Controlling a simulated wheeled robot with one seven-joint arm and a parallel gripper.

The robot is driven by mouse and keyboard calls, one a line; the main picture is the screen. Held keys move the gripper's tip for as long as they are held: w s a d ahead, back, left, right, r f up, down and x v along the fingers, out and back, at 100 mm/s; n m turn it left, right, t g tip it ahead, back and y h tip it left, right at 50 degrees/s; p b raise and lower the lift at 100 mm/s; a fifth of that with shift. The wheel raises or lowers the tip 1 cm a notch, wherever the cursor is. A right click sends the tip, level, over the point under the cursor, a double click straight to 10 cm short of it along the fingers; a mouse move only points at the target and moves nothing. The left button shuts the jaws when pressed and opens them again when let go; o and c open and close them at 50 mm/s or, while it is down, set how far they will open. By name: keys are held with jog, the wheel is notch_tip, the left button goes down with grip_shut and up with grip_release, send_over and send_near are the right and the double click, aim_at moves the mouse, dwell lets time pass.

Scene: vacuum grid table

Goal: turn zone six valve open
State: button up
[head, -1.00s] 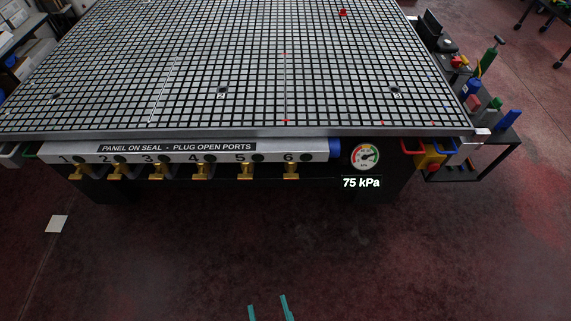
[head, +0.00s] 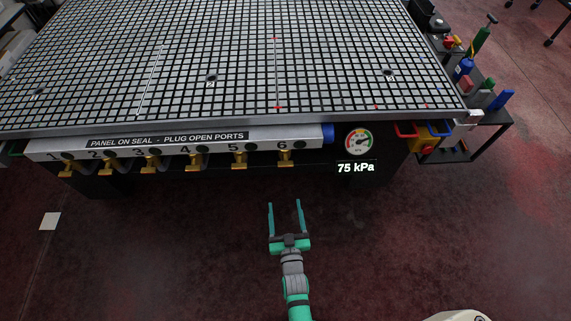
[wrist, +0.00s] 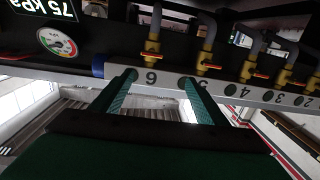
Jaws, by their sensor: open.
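The zone six valve (head: 285,158) is a brass valve under the label 6 at the right end of the white manifold bar (head: 310,137). In the wrist view its brass body (wrist: 152,47) hangs from a grey hose, with a thin orange-red handle lying across it. My gripper (head: 285,203) is open and empty, below and in front of valve six in the head view, apart from it. In the wrist view the two teal fingers (wrist: 155,84) point toward the bar, one either side of the 6 label.
Several like valves, such as valve five (head: 239,159), line the bar to the left. A pressure gauge (head: 358,141) and a 75 kPa display (head: 356,168) are to the right. The gridded table (head: 200,128) overhangs behind.

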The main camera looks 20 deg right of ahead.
jog(key=m+h, duration=0.1)
send_near(286, 164)
jog(key=x, duration=1)
jog(key=shift+f, duration=0.1)
jog(key=shift+w, duration=0.1)
jog(key=shift+a, duration=0.15)
jog(key=shift+c, duration=0.7)
jog(key=c, duration=0.9)
